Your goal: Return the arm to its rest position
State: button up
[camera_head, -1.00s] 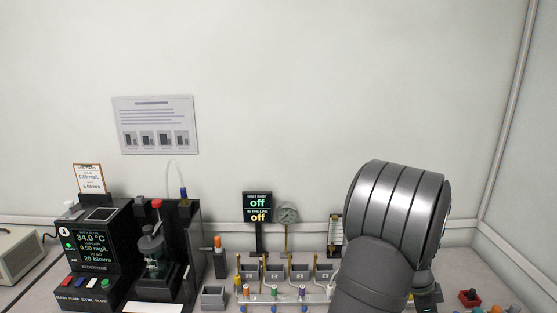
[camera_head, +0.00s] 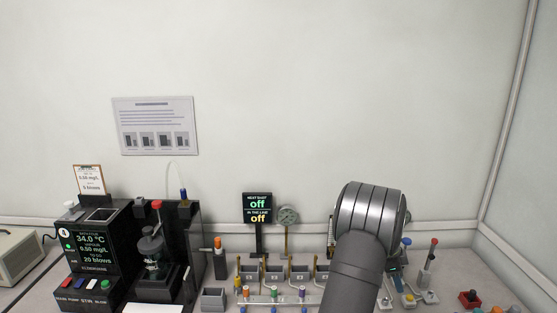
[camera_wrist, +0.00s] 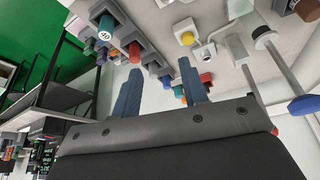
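My arm (camera_head: 361,262) rises from the bottom of the head view, right of centre, with its thick grey ribbed joint (camera_head: 370,212) in front of the bench's back area. My gripper's fingers are not visible in the head view. In the wrist view my gripper (camera_wrist: 158,78) shows two blue fingers standing well apart, with nothing held between them. Bench items with coloured caps appear beyond the fingertips, and the fingers look clear of them.
A black instrument with a green-text screen (camera_head: 92,248) and a stirrer unit (camera_head: 155,255) stand at left. A rack with coloured plugs (camera_head: 268,299) is at centre. A red-topped post (camera_head: 428,262) and a red button box (camera_head: 470,298) are at right.

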jog(key=w+a+f, duration=0.1)
jog(key=w+f, duration=0.1)
jog(key=w+a+f, duration=0.2)
jog(key=w, duration=0.1)
jog(key=w+a+f, duration=0.1)
jog(key=w+f, duration=0.1)
jog(key=shift+w+a, duration=0.15)
jog(key=shift+a, duration=0.15)
jog(key=shift+f, duration=0.7)
jog(key=shift+r, duration=0.1)
jog(key=shift+r, duration=0.25)
jog(key=s+d+r, duration=0.3)
jog(key=s+r, duration=0.1)
jog(key=s, duration=0.4)
jog(key=s+d+r, duration=0.4)
jog(key=s+r, duration=0.1)
jog(key=s, duration=0.3)
jog(key=shift+s, duration=0.25)
jog(key=shift+d+r, duration=0.1)
